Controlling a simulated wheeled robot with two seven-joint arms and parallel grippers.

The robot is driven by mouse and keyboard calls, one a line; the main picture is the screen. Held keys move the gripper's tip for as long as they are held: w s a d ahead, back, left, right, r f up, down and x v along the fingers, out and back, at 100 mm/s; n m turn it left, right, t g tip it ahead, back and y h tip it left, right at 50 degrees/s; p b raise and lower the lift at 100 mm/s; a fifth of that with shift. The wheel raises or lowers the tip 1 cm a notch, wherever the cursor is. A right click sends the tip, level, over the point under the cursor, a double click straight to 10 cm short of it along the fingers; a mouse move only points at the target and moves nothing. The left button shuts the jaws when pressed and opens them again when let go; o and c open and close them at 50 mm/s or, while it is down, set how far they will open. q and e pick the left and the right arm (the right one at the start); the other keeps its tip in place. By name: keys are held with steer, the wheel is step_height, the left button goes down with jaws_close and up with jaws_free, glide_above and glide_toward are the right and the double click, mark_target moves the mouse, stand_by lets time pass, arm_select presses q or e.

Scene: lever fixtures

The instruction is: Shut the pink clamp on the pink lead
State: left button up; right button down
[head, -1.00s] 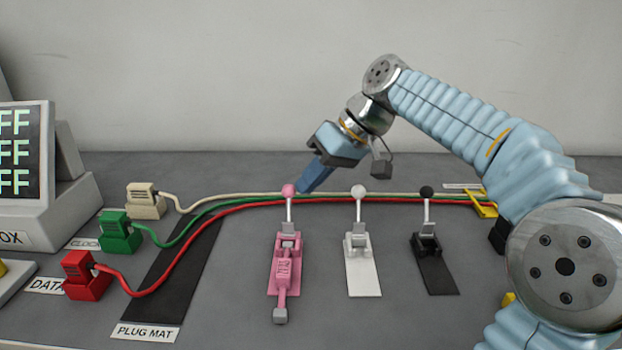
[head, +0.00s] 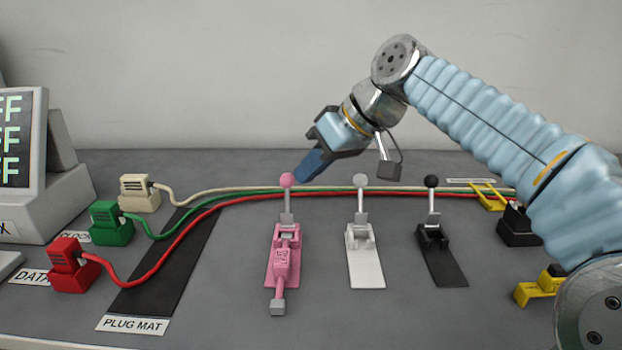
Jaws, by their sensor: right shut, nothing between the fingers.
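The pink clamp (head: 284,250) is fixed to its pink plate on the grey table, near the middle. Its lever stands upright with a pink ball knob (head: 287,180) on top. A pink arm with a grey pad points from it toward the front edge. My right gripper (head: 303,173) is shut and empty, its blue fingertips just right of the knob; I cannot tell whether they touch it. Cream (head: 215,189), green (head: 182,226) and red (head: 149,276) leads run behind the clamp; I see no pink lead. My left gripper is not in view.
A white clamp (head: 361,245) and a black clamp (head: 434,245) stand to the right, levers upright. Red, green and cream plugs sit left, by the black plug mat (head: 165,272). Yellow-and-black fixtures (head: 540,285) stand right. The table in front of the clamps is clear.

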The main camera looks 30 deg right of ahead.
steer(key=s+a+n+t+h+b, duration=0.1)
steer(key=s+t+b, duration=0.1)
steer(key=b, duration=0.2)
steer(key=s+a+f+n+t+b, duration=0.1)
steer(key=s+a+t+b, duration=0.1)
steer(key=b, duration=0.3)
steer(key=s+a+n+t+h+b, duration=0.1)
steer(key=s+t+b, duration=0.1)
steer(key=b, duration=0.3)
steer(key=shift+s+a+f+h, duration=0.15)
steer(key=shift+s+f+h, duration=0.15)
steer(key=shift+s, duration=0.15)
steer(key=shift+s+a+f+b, duration=0.25)
steer(key=shift+s+f+b, duration=0.1)
steer(key=shift+s+b, duration=0.15)
steer(key=shift+r, duration=0.2)
steer(key=shift+r+p, duration=0.7)
steer(key=shift+p, duration=0.2)
steer(key=shift+r, duration=0.15)
